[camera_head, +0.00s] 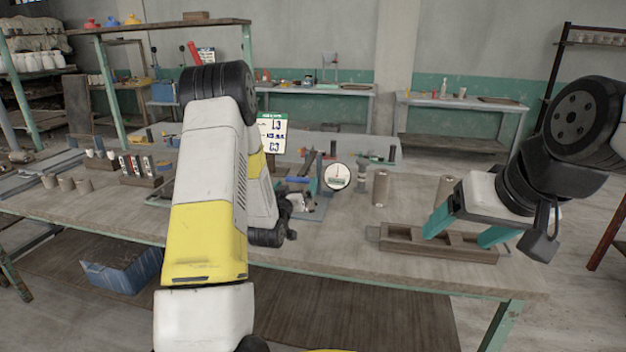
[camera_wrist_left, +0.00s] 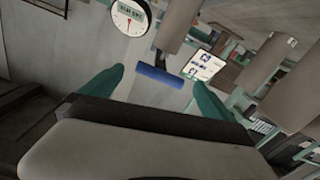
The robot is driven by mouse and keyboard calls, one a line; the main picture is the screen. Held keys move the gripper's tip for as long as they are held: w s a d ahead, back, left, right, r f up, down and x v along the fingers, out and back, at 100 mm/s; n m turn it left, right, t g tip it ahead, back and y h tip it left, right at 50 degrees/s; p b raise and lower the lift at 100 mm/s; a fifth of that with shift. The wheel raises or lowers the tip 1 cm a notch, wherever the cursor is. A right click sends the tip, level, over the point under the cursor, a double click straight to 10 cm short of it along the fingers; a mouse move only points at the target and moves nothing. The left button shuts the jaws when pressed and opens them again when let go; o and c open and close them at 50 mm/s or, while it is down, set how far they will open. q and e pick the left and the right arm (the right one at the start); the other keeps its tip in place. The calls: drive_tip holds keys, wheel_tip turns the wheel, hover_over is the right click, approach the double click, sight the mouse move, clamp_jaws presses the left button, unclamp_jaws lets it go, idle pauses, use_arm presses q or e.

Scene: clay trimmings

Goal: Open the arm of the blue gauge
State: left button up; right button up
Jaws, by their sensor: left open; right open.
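The gauge with a round white dial (camera_head: 338,177) stands on the table just right of my left arm in the head view. The dial also shows at the top of the left wrist view (camera_wrist_left: 131,18). A blue bar (camera_wrist_left: 160,77) lies between the teal fingertips of my left gripper (camera_wrist_left: 158,80), which is open; I cannot tell whether they touch it. In the head view my left arm hides most of that gripper. My right gripper (camera_head: 467,232) is open, its fingers low at the wooden tray (camera_head: 400,243).
Two brown cylinders (camera_head: 380,188) stand right of the gauge. A sign with numbers (camera_head: 271,133) stands behind it. Wooden blocks with small items (camera_head: 138,178) and several short brown cups (camera_head: 67,184) are at the left. The table front between arm and tray is clear.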

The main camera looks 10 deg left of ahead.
sight(298, 181)
use_arm(q)
drive_tip(key=shift+w+d, duration=0.1)
drive_tip(key=shift+w, duration=2.6)
